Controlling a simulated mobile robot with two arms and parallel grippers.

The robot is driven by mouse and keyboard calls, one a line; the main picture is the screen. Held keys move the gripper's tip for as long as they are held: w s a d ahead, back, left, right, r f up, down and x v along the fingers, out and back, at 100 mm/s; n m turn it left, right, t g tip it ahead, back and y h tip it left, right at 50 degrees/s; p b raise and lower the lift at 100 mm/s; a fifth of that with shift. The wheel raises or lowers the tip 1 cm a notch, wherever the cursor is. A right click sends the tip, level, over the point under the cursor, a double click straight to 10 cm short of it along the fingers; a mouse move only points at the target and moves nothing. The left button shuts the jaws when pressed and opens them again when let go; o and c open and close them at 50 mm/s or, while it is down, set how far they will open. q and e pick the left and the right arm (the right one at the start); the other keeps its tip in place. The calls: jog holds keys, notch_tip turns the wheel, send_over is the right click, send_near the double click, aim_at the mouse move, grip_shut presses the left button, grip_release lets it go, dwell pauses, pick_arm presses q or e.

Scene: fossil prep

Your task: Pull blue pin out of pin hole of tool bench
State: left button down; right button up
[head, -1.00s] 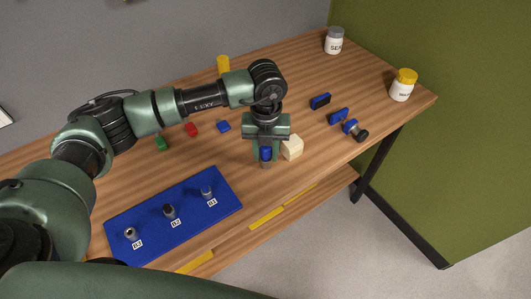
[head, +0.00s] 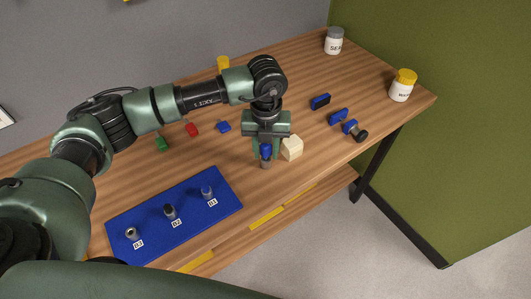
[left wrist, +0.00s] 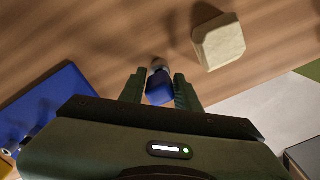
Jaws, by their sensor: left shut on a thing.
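The blue pin (head: 266,150) is upright on the wooden tool bench (head: 310,135), its lower end at a short grey cylinder (head: 264,163). My left gripper (head: 267,152) points down and is shut on the blue pin. In the left wrist view the pin (left wrist: 159,92) is between the two fingers (left wrist: 160,92), with the grey cylinder (left wrist: 158,66) just beyond it. I cannot tell how deep the pin sits in the grey cylinder. My right gripper is not in view.
A cream block (head: 292,148) stands close right of the gripper. A blue board (head: 190,228) with several labelled posts lies front left. Jars (head: 403,86) stand at the far right.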

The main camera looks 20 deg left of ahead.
pick_arm(q)
jog(key=shift+r+p, duration=1.5)
jog(key=shift+r, duration=1.5)
jog(key=shift+r+p, duration=1.3)
jog(key=shift+r, duration=1.25)
